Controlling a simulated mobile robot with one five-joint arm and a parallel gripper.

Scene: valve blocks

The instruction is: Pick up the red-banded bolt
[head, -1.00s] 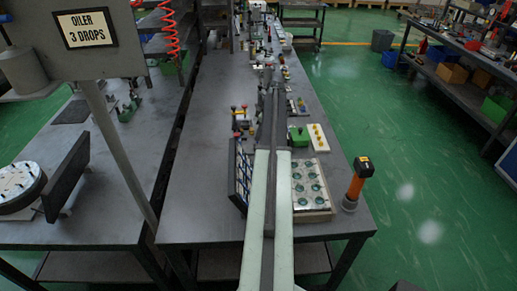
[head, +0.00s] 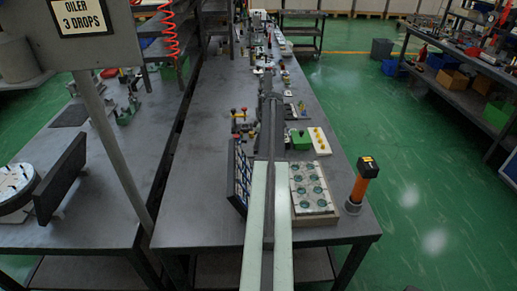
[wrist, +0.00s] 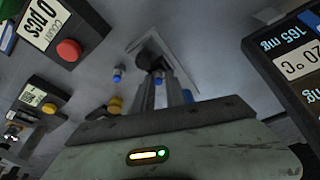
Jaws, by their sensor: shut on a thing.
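In the wrist view my gripper (wrist: 163,88) is shut on a dark thing (wrist: 151,52) at its fingertips, in front of a pale-edged square (wrist: 183,62). I cannot make out a red band on it, so I cannot tell from its look whether it is the red-banded bolt. In the head view my arm reaches straight away along the grey bench, and its far end is too small and cluttered to show the grip.
Near the gripper are a blue-topped piece (wrist: 118,74), a yellow knob (wrist: 114,104), a red button (wrist: 69,50) and a dark display (wrist: 290,55).

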